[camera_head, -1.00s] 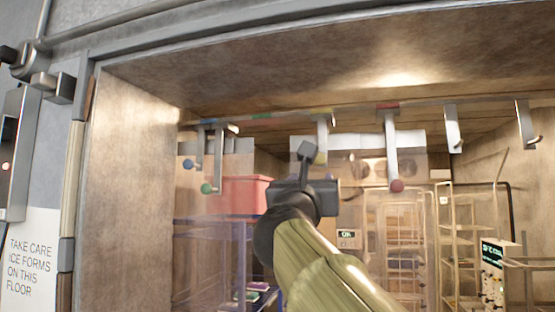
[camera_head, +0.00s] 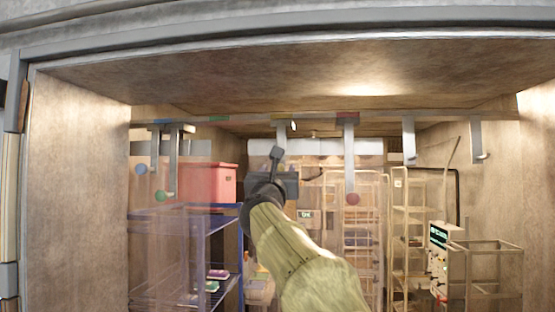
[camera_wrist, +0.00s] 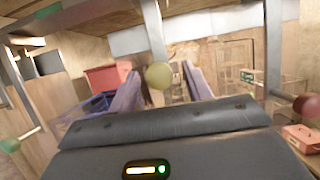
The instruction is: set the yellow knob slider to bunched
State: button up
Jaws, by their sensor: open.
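The yellow knob (camera_wrist: 159,75) hangs at the lower end of a grey metal arm (camera_wrist: 154,30). In the head view that slider's arm (camera_head: 282,130) hangs from the overhead rail (camera_head: 230,119), and its knob is largely hidden behind my gripper. My gripper (camera_head: 274,168) is raised at this slider. In the wrist view my gripper (camera_wrist: 160,80) has its two fingers spread, one on each side of the yellow knob in the picture. I cannot tell whether either finger touches it or how deep it sits between them.
Blue (camera_head: 141,169) and green (camera_head: 168,197) knobs hang left of the yellow slider; a red knob (camera_head: 352,199) hangs right. Two bare hooks (camera_head: 409,140) (camera_head: 477,145) are farther right. Behind are a blue-framed shelf (camera_head: 220,222) with a red bin (camera_head: 208,182) and wire racks (camera_head: 360,240).

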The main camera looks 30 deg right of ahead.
jog(key=shift+w+d+r, duration=0.25)
jog(key=shift+w+d, duration=0.1)
jog(key=shift+w, duration=0.2)
